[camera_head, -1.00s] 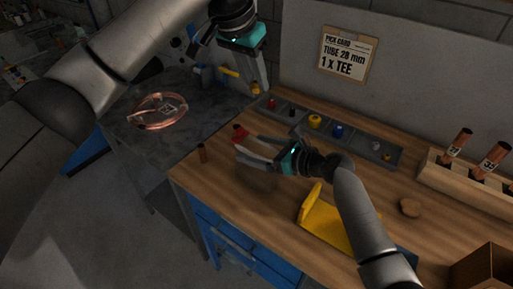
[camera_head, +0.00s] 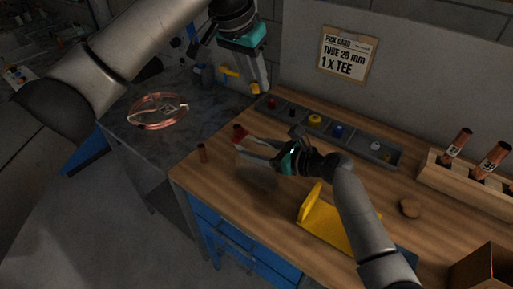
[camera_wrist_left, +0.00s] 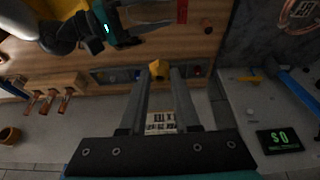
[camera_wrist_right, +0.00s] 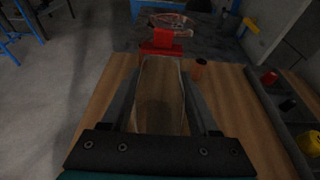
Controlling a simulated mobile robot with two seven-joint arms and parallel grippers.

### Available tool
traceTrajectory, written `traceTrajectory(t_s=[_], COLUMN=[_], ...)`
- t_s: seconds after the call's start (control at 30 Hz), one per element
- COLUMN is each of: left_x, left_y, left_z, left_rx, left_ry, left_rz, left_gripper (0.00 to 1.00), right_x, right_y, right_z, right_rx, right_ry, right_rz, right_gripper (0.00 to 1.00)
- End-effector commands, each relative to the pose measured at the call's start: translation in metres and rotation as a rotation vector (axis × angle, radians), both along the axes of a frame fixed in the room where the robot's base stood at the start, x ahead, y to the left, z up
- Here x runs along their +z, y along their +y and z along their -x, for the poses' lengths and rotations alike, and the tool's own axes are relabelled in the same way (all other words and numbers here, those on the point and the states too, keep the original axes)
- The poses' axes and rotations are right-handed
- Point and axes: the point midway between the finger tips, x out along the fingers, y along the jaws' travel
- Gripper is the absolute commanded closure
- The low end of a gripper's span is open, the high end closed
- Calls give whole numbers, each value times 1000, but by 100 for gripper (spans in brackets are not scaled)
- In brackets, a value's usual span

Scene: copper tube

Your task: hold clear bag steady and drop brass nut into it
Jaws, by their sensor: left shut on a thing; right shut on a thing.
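The brass nut (camera_wrist_left: 158,70) is yellow and sits between the fingertips of my left gripper (camera_wrist_left: 158,78), which is shut on it. In the head view my left gripper (camera_head: 258,86) points down over the back edge of the bench, higher than and behind my right gripper (camera_head: 254,147). The clear bag (camera_wrist_right: 160,95) shows as a see-through shape between the fingers of my right gripper (camera_wrist_right: 160,62), which is shut on it. A red piece (camera_wrist_right: 160,44) is at the bag's far end. The bag is hard to make out in the head view.
A divided grey tray (camera_head: 375,148) with small coloured parts runs along the bench back. A yellow holder (camera_head: 335,222) lies near my right arm. A wooden rack (camera_head: 455,178) holds copper tubes at right. A copper coil (camera_head: 157,111) rests on the grey side table.

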Motion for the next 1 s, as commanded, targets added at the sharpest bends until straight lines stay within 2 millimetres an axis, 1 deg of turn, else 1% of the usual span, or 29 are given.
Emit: traceTrajectory(t_s=[0.03, 0.1, 0.13, 0.27, 1.0], left_x=[0, 0, 0, -3, -55], left_y=[0, 0, 0, 0, 0], left_z=[0, 0, 0, 0, 0], left_rx=[0, 0, 0, 0, -1], left_ry=[0, 0, 0, 1, 1], left_rz=[0, 0, 0, -1, 0], left_gripper=[100, 100, 100, 100, 100], right_x=[0, 0, 0, 0, 0], right_y=[0, 0, 0, 0, 0], right_z=[0, 0, 0, 0, 0], right_rx=[0, 0, 0, 0, 0], right_ry=[1, 1, 1, 1, 1], right_rz=[1, 1, 1, 1, 1], right_gripper=[86, 94, 95, 95, 95])
